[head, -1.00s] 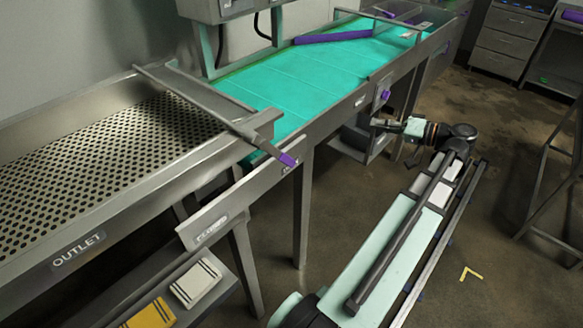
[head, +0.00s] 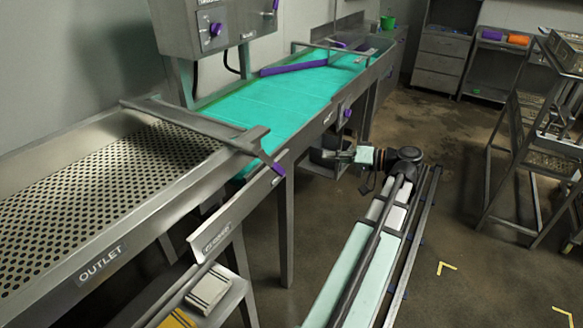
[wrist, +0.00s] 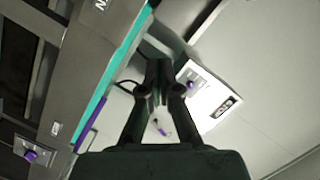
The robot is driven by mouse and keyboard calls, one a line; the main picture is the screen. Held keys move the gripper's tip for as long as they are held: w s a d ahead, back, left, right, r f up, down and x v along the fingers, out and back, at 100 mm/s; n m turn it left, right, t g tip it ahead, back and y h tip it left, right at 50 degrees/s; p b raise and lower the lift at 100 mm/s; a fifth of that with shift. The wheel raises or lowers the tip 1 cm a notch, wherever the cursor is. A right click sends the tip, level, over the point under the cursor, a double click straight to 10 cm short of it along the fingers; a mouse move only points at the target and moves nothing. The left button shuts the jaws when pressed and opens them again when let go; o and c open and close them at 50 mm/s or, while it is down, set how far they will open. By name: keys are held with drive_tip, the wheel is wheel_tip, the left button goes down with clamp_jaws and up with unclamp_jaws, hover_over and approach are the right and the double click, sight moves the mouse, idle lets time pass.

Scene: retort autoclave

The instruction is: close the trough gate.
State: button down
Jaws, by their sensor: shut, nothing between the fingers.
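The trough (head: 316,124) is a long metal channel with a turquoise floor. At its near end a metal crossbar (head: 190,121) spans it beside the perforated outlet tray. A metal panel with a blurred label (head: 228,222) stands out from the front wall, with a purple grip (head: 278,168) at its upper end. I take this panel for the gate, but cannot tell its hinge. My gripper (head: 328,154) is low in front of the trough wall, right of the panel and apart from it. In the wrist view my gripper (wrist: 158,65) is shut and empty.
The outlet tray (head: 98,178) lies at left. A control box with a purple knob (head: 215,29) stands behind the trough. A purple bar (head: 308,67) lies diagonally over the trough. A rack (head: 520,150) stands at right.

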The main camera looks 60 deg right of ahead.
drive_tip(key=w+a+f+p, duration=0.4)
drive_tip(key=w+a+p, duration=0.1)
drive_tip(key=w, duration=0.4)
drive_tip(key=shift+w+a, duration=0.15)
drive_tip(key=shift+a, duration=0.3)
drive_tip(key=shift+f, duration=0.1)
